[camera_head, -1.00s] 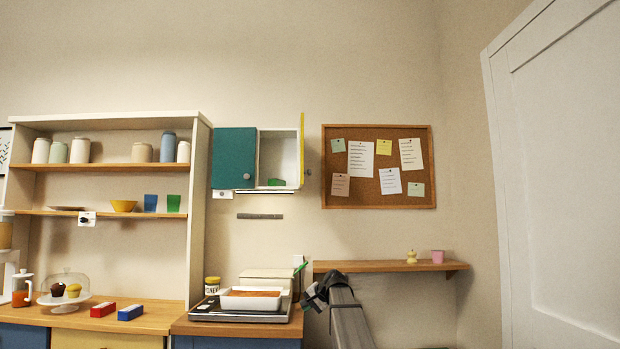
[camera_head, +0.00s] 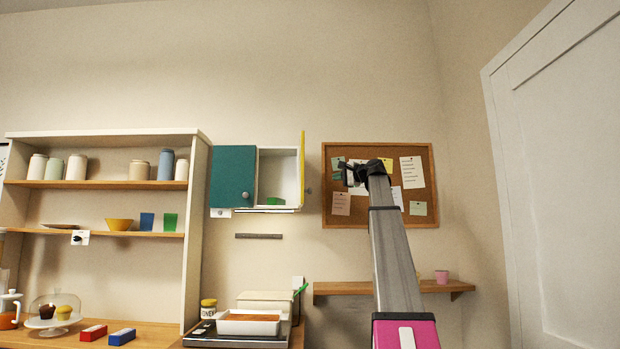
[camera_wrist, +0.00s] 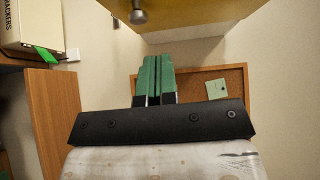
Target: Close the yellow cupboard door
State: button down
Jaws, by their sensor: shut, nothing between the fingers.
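The yellow cupboard door (camera_head: 302,160) stands open on the right side of the wall cupboard (camera_head: 280,209), seen nearly edge-on. Its round knob (camera_head: 308,191) is on its right face. The teal door (camera_head: 232,175) on the left is shut. My gripper (camera_head: 348,175) is right of the yellow door, in front of the corkboard, apart from the door in the picture. In the wrist view its green fingers (camera_wrist: 153,75) are together and empty. There the yellow door (camera_wrist: 205,12) and its knob (camera_wrist: 138,17) are at the top, beyond the fingertips.
The corkboard (camera_head: 380,219) with pinned notes hangs behind my arm. A small wooden shelf (camera_head: 345,288) with a pink cup (camera_head: 441,277) is below it. A green block (camera_head: 275,201) sits inside the cupboard.

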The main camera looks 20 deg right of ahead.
jog(key=w+a+r, duration=0.1)
jog(key=w+a, duration=0.7)
jog(key=a, duration=0.1)
jog(key=shift+w+a+r, duration=0.2)
jog(key=shift+r, duration=0.2)
